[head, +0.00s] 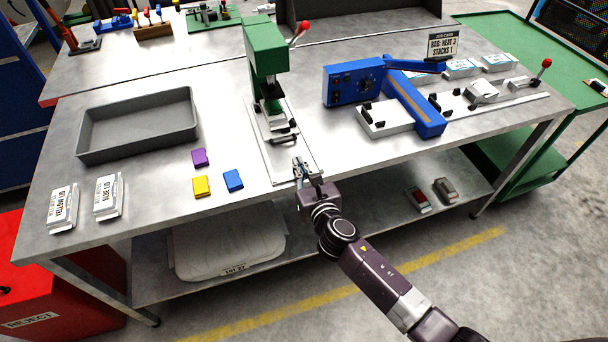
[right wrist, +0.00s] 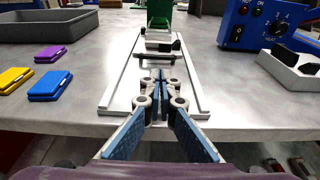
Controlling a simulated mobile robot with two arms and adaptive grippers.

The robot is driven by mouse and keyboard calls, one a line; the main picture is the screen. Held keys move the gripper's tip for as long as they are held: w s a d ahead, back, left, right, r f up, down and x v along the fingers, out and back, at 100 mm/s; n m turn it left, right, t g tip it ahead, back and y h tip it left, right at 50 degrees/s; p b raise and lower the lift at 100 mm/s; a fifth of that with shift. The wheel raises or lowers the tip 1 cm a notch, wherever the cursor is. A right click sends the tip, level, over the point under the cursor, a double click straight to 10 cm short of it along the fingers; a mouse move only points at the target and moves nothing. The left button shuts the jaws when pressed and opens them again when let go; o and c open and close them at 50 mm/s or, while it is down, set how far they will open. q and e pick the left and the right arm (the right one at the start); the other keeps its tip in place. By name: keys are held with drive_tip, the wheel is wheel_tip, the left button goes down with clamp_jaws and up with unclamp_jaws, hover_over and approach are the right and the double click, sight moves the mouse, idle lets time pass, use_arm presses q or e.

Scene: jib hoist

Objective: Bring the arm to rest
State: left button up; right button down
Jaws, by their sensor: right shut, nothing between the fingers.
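My right gripper (head: 304,172) is at the front edge of the steel table, over the near end of the green press's base plate. In the right wrist view the gripper (right wrist: 160,80) has its fingertips together with nothing between them. It points along the plate (right wrist: 188,98) toward the press. The green press (head: 268,62) stands on the table with a red-knobbed lever. My left gripper does not show in either view.
Purple (head: 200,157), yellow (head: 202,186) and blue (head: 233,180) pieces lie left of the gripper. A grey tray (head: 137,125) and two labelled packs are further left. A blue heat sealer (head: 353,83) stands to the right. The floor in front is clear.

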drive_tip(key=s+d+f+m+g+h, duration=0.2)
drive_tip(key=s+d+m+h, duration=0.1)
drive_tip(key=s+d+m, duration=0.7)
drive_tip(key=s+d+f+m+g+h, duration=0.25)
drive_tip(key=s+d+m, duration=0.4)
drive_tip(key=m, duration=0.65)
drive_tip(key=s+d+m+g, duration=0.2)
drive_tip(key=s+m+g, duration=0.1)
drive_tip(key=s+m, duration=0.55)
drive_tip(key=s+d+m+g, duration=0.2)
drive_tip(key=s+m+g, duration=0.3)
drive_tip(key=s, duration=0.7)
wheel_tip(320, 180, down, 28)
drive_tip(key=s, duration=0.2)
use_arm(q)
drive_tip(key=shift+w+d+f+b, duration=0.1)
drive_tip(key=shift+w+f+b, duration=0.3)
drive_tip(key=shift+b, duration=0.05)
use_arm(e)
drive_tip(key=s+d+f+g, duration=0.1)
drive_tip(key=s+d+f, duration=0.2)
drive_tip(key=s+f, duration=1.2)
drive_tip(key=shift+s+d+f+m+y, duration=0.15)
drive_tip(key=shift+s+f+m+y, duration=0.25)
drive_tip(key=shift+s, duration=0.5)
